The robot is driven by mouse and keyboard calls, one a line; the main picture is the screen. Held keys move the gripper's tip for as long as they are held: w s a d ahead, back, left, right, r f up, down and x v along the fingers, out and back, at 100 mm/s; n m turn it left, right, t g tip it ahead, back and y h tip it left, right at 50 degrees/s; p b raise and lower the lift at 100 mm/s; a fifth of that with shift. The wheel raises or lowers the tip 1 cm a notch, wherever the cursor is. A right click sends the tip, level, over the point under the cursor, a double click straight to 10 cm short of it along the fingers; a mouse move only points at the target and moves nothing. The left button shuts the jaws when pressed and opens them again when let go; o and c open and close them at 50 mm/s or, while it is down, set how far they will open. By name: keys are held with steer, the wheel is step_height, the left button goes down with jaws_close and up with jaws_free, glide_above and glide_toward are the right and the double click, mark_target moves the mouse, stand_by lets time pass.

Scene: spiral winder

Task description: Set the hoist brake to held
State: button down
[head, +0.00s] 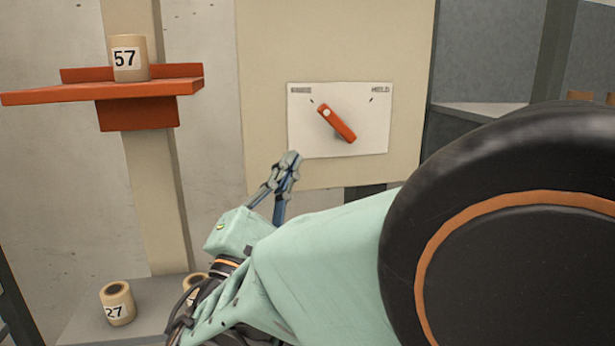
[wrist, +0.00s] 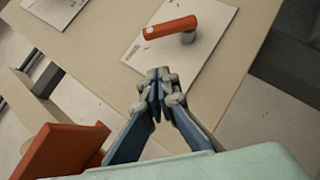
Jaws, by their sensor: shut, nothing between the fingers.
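The hoist brake is a red-orange lever (head: 337,123) on a white plate (head: 365,142) fixed to a beige panel. Its white-dotted end points up and left toward the left label, which is too blurred to read. The right label (head: 380,90) appears to read HELD. The wrist view shows the lever (wrist: 172,27) standing off the plate (wrist: 205,55) on a grey hub (wrist: 188,37). My gripper (head: 290,158) is shut and empty, just left of the plate's lower left corner. In the wrist view the closed fingertips (wrist: 160,76) are below the lever, apart from it.
An orange shelf (head: 60,95) juts out at the left and carries a spool marked 57 (head: 130,60). A spool marked 27 (head: 117,303) stands on a grey ledge (head: 75,325) below. The panel (head: 330,40) around the plate is clear.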

mark_target(337, 124)
steer(key=shift+w+d+r+p, duration=0.35)
steer(key=shift+w+d+r, duration=0.65)
steer(key=shift+r, duration=0.25)
steer(key=shift+w+d+r+p, duration=0.35)
steer(key=shift+w+d+r, duration=0.65)
steer(key=shift+r, duration=0.2)
steer(key=shift+w+r+m, duration=0.1)
steer(key=shift+m, duration=0.2)
steer(key=shift+r+g+h, duration=0.15)
steer(key=shift+g+h, duration=0.15)
